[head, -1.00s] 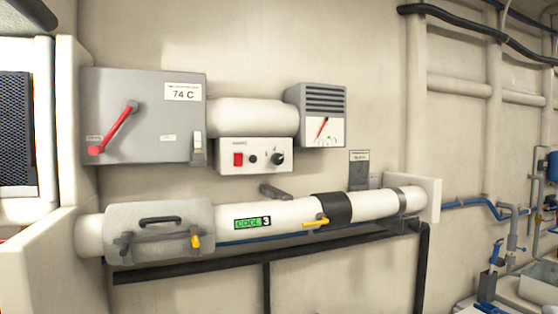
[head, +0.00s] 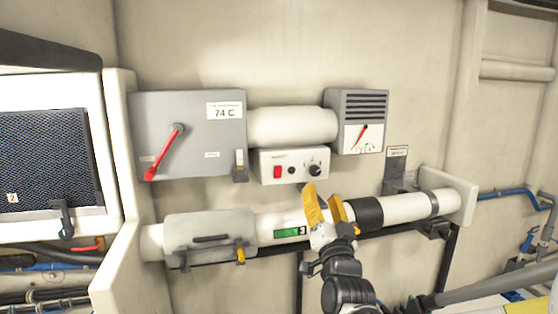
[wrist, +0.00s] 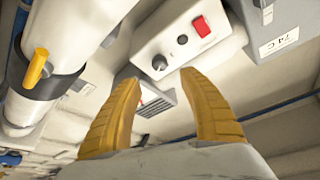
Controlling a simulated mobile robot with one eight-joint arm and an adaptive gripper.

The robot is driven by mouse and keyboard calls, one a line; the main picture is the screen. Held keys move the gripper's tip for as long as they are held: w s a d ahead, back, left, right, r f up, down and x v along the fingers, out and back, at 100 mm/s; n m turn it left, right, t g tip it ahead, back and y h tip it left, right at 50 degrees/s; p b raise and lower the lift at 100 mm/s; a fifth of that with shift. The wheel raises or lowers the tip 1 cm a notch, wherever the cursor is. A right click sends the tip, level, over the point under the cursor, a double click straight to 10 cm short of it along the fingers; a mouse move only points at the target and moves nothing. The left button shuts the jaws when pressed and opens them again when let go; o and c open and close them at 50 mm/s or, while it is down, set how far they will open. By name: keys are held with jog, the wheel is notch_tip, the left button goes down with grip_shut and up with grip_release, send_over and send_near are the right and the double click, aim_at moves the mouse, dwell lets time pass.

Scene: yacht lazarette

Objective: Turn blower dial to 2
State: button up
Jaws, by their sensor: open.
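A white control box (head: 290,152) on the wall carries a red rocker switch (head: 278,172), a small black button or knob (head: 292,170) and a larger black dial (head: 315,170) at its right end. The dial's markings are too small to read. My gripper (head: 322,194) has yellow fingers, open and empty, just below the dial in the head view. In the wrist view the picture is turned over, and the dial (wrist: 159,62) shows just beyond the space between my fingertips (wrist: 159,77). I see no contact with it.
A white pipe (head: 410,202) with a grey cover (head: 208,237) runs under the control box, close behind my gripper. A grey box (head: 190,130) with a red lever (head: 165,152) is at left. A vented gauge box (head: 357,110) is at right.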

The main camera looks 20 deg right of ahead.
aim_at(315, 173)
jog(key=x, duration=1)
jog(key=shift+a+f+p, duration=0.1)
jog(key=shift+f+p, duration=0.05)
jog(key=shift+p, duration=0.15)
grip_shut()
